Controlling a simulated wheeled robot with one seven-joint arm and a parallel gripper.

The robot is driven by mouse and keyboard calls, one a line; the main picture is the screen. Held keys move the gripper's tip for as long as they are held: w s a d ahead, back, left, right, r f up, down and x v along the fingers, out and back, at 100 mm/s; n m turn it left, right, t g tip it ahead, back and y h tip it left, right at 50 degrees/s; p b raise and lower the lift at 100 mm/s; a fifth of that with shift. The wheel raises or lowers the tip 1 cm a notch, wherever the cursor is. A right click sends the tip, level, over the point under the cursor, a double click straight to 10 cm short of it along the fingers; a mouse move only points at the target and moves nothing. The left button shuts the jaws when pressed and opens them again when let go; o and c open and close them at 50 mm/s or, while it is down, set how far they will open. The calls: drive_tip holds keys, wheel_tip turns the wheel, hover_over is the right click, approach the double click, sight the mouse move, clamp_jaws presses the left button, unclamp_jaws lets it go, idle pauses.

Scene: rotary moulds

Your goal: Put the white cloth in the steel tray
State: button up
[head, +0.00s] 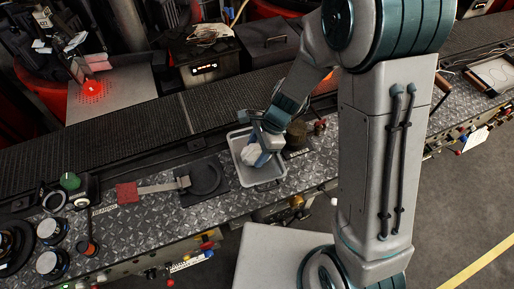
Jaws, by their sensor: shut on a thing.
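The steel tray (247,177) is a pale grey, shallow rectangular tray on the patterned metal bench, near the middle of the head view. The white cloth (252,156) is a small crumpled bundle within the tray's outline. My gripper (259,146) is over the tray, pointing down, and is shut on the cloth. The gripper hides part of the cloth and the tray's back right side. I cannot tell whether the cloth touches the tray floor.
A dark round mould on a plate (205,177) lies left of the tray. A brown bristly thing (296,132) stands close right of it. A red pad (127,192) and several round pots lie farther left. A conveyor belt (150,137) runs behind the bench.

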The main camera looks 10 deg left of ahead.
drive_tip(key=shift+f, duration=0.1)
drive_tip(key=shift+f, duration=0.15)
drive_tip(key=o, duration=0.9)
drive_tip(key=shift+o, duration=0.2)
